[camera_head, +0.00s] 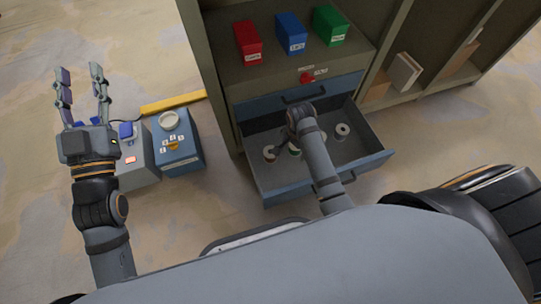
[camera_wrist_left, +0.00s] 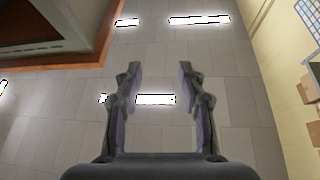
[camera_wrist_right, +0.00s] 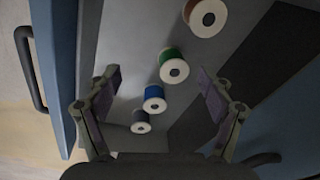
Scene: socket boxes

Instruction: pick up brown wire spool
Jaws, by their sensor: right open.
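The brown wire spool (camera_wrist_right: 206,14) has white ends and is at the top of the right wrist view. In the head view, the leftmost spool (camera_head: 269,154) in the open drawer (camera_head: 358,156) appears to be the same one. A green spool (camera_wrist_right: 172,64), a blue spool (camera_wrist_right: 154,97) and a dark spool (camera_wrist_right: 140,121) stand in a row with it. My right gripper (camera_wrist_right: 156,74) is open and empty above the drawer, its fingers on either side of the green and blue spools. My left gripper (camera_head: 82,88) is open, empty and raised at the left.
The cabinet has red (camera_head: 248,42), blue (camera_head: 291,34) and green (camera_head: 329,25) boxes on its shelf above the drawer. A red knob (camera_head: 307,77) sits below them. A blue box (camera_head: 177,142) stands on the floor left of the drawer. The drawer walls surround the spools.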

